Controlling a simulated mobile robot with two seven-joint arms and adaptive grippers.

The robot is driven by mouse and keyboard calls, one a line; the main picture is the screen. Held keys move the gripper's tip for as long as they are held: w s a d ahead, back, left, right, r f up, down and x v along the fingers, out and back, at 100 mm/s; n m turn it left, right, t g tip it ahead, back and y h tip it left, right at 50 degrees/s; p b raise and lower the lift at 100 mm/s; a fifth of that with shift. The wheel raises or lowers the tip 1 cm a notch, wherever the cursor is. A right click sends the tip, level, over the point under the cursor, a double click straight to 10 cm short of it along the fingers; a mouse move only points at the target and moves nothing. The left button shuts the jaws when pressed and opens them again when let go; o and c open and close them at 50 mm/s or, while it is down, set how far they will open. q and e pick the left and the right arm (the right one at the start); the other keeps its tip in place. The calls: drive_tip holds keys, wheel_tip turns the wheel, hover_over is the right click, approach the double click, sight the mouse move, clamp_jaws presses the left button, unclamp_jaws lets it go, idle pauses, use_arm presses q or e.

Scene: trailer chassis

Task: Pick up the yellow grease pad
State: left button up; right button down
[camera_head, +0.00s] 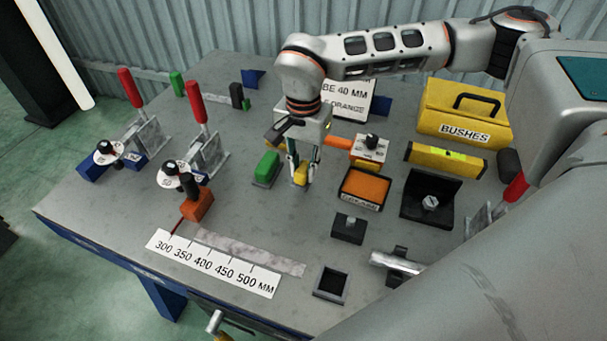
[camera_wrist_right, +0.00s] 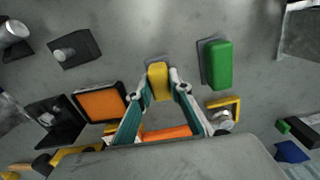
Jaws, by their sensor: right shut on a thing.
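The yellow grease pad (camera_head: 300,174) is a small yellow block in the middle of the table. My right gripper (camera_head: 300,178) points straight down over it, with a finger on each side. In the right wrist view the pad (camera_wrist_right: 158,80) sits between the two fingertips (camera_wrist_right: 160,88), and the gripper is shut on it. A grey base shows at the pad's far end. I cannot tell whether the pad is lifted off it. My left gripper is not in view.
A green pad (camera_head: 266,167) stands close to the left of the gripper. An orange grease tray (camera_head: 365,188) is close on the right. Behind are a yellow bushes box (camera_head: 464,112) and a white sign (camera_head: 350,98).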

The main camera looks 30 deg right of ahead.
sight(303, 167)
wheel_tip(303, 167, up, 17)
drive_tip(key=p, duration=0.1)
drive_tip(key=c, duration=2.5)
unclamp_jaws()
drive_tip(key=c, duration=0.3)
drive_tip(key=shift+f, duration=0.1)
